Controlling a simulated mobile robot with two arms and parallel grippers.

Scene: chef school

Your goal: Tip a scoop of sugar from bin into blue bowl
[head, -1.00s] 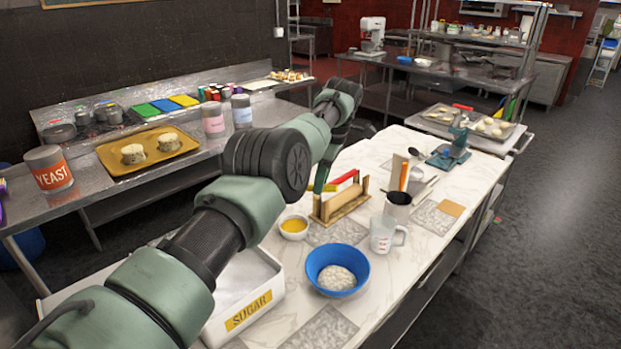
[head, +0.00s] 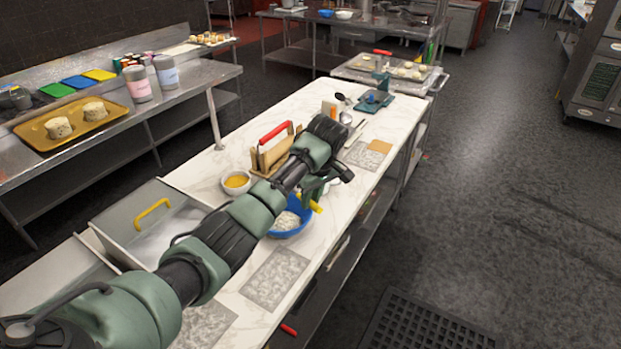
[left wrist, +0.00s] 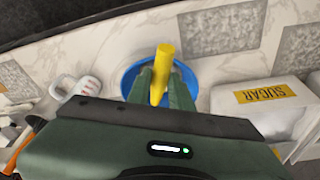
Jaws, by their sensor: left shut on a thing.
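My left gripper (head: 314,192) is shut on a yellow-handled tool, probably the scoop (head: 316,207), at the blue bowl (head: 289,232). The left wrist view shows the yellow handle (left wrist: 161,72) between my fingers (left wrist: 163,88), with the blue bowl (left wrist: 129,78) behind. The scoop's head is hidden, so I cannot tell whether it holds sugar. White contents show in the bowl, partly covered by my arm. The sugar bin (head: 163,246) stands left of my arm; its yellow SUGAR label shows in the left wrist view (left wrist: 265,93). My right gripper is not in view.
A small bowl of yellow contents (head: 237,182) and a wooden stand with a red handle (head: 273,150) are beyond my arm. A measuring jug (left wrist: 76,88) stands beside the blue bowl. A bare grey mat (head: 274,279) lies nearer. A yellow handle (head: 152,212) shows at the bin.

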